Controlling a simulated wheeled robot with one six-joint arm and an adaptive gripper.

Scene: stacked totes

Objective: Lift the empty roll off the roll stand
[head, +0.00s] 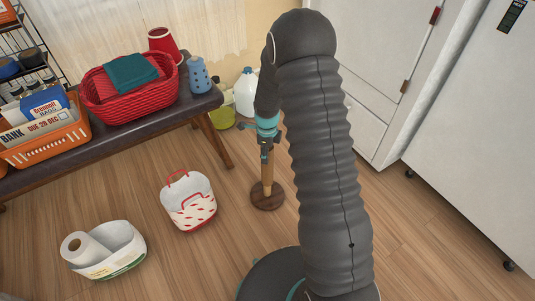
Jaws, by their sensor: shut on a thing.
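The roll stand (260,202) is on the wooden floor near the middle of the head view, with a round dark brown base and an upright post. The empty roll (267,171) is a slim tan tube, upright around the post above the base. A short paler piece shows between the tube and the base. My gripper (265,152), dark with a teal band above it, points down over the stand and is shut on the roll's upper part. The jaws are small in view, and the top of the roll is hidden by them.
A dark bench (150,123) with a red basket (125,108) and an orange basket (50,142) stands at the left. A white basket (188,208) and a white tote (118,255) holding a paper roll (88,252) are on the floor. White cabinets (375,75) stand at right.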

